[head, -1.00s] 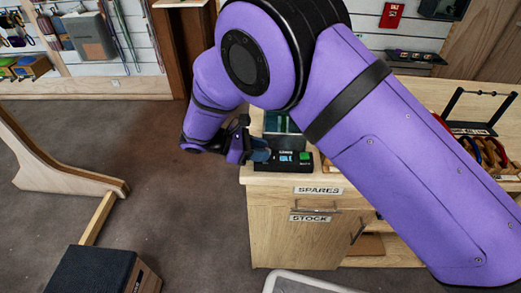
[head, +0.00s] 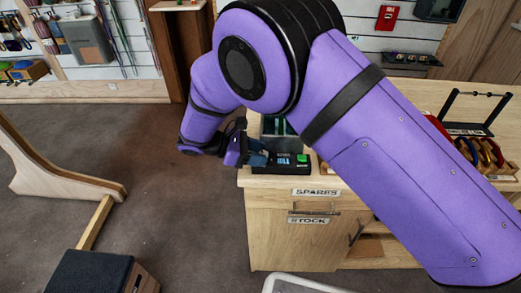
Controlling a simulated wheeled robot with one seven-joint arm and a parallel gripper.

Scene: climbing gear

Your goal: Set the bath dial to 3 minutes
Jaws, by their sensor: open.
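A small dark bath unit (head: 283,168) sits on the left end of the wooden counter. Its front carries a lit blue display (head: 284,161) and a green button (head: 302,159). The display text is too small to read. A dark greenish tank part (head: 278,127) rises behind the front panel. My gripper (head: 262,159) is at the left side of the unit's front, its blue-grey fingers beside the display. It is open. I cannot make out the dial, and the gripper covers that left part of the panel. I cannot tell whether the fingers touch the unit.
The counter has drawers labelled SPARES (head: 316,192) and STOCK (head: 308,220). A black rack with coloured gear (head: 480,150) stands at the right. A wooden frame (head: 60,180) and a dark box (head: 98,272) stand on the floor at left. Floor between is clear.

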